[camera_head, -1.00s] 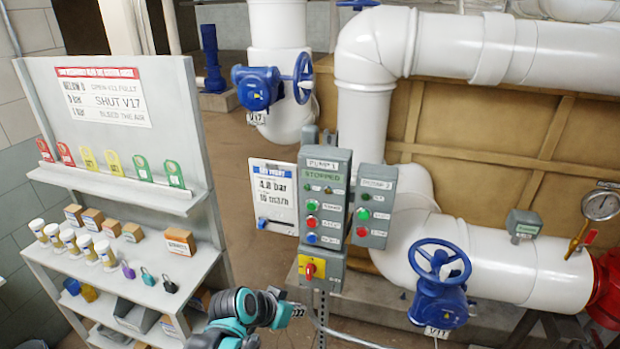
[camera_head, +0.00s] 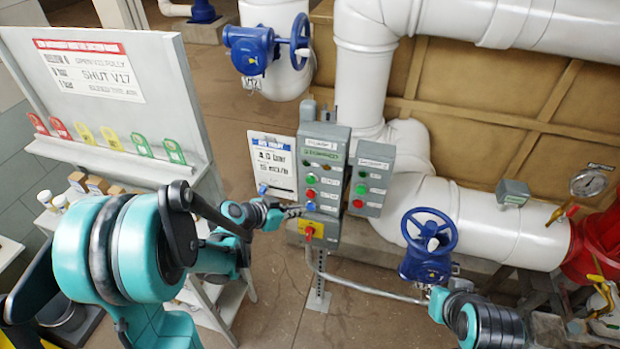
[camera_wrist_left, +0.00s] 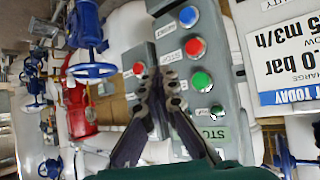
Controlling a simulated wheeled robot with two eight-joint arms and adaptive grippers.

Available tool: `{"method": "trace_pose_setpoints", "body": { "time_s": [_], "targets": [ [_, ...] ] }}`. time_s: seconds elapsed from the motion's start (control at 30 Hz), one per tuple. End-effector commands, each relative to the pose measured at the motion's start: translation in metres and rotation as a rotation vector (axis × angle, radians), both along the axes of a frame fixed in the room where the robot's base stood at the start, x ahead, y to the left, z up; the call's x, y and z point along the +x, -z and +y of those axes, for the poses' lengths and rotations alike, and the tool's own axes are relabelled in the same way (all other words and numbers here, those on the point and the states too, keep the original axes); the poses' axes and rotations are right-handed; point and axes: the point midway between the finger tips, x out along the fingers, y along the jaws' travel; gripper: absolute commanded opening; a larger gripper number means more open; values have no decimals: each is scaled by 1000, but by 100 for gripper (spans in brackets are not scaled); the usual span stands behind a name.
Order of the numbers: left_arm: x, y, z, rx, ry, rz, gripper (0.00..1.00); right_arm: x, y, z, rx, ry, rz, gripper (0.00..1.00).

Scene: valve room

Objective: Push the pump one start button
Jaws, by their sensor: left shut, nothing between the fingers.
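The pump one panel (camera_head: 335,146) is a grey box on a post, with a column of buttons. Its green button (camera_head: 311,180) is on top, the red button (camera_head: 310,193) in the middle and the blue button (camera_head: 310,206) below. My left gripper (camera_head: 299,211) is shut and empty, just left of the blue button; contact cannot be told. In the left wrist view, the closed fingers (camera_wrist_left: 162,82) are in front of the panels, beside the green button (camera_wrist_left: 201,80).
A second grey panel (camera_head: 369,178) with green and red buttons adjoins on the right. A white readout board (camera_head: 272,163) is on the left. A blue valve wheel (camera_head: 429,231) and white pipes stand to the right. A tag rack (camera_head: 110,105) stands left.

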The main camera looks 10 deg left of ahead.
Motion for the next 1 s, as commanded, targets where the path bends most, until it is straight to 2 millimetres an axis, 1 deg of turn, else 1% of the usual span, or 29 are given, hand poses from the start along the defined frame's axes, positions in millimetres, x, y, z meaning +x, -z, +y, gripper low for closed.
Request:
{"method": "trace_pose_setpoints", "body": {
  "time_s": [0.13,0.27,0.37,0.63,0.7,0.9,1.0],
  "targets": [
    [1,0,0,0,0,0,0,0,0,0,0,0,0,0],
    [9,-1,0,0,1,1,0,0,-2,0,0,0,0,0],
    [21,-1,-1,0,1,1,0,0,-3,0,0,0,0,0],
    [59,-1,-2,0,1,0,0,0,-9,0,0,0,0,0],
    [68,0,-2,-1,-1,0,0,0,-7,0,0,0,0,0],
    [84,0,-3,0,-1,1,0,0,-4,0,0,0,0,0],
    [87,0,-3,0,-1,1,0,0,-4,0,0,0,0,0]
  ]
}}
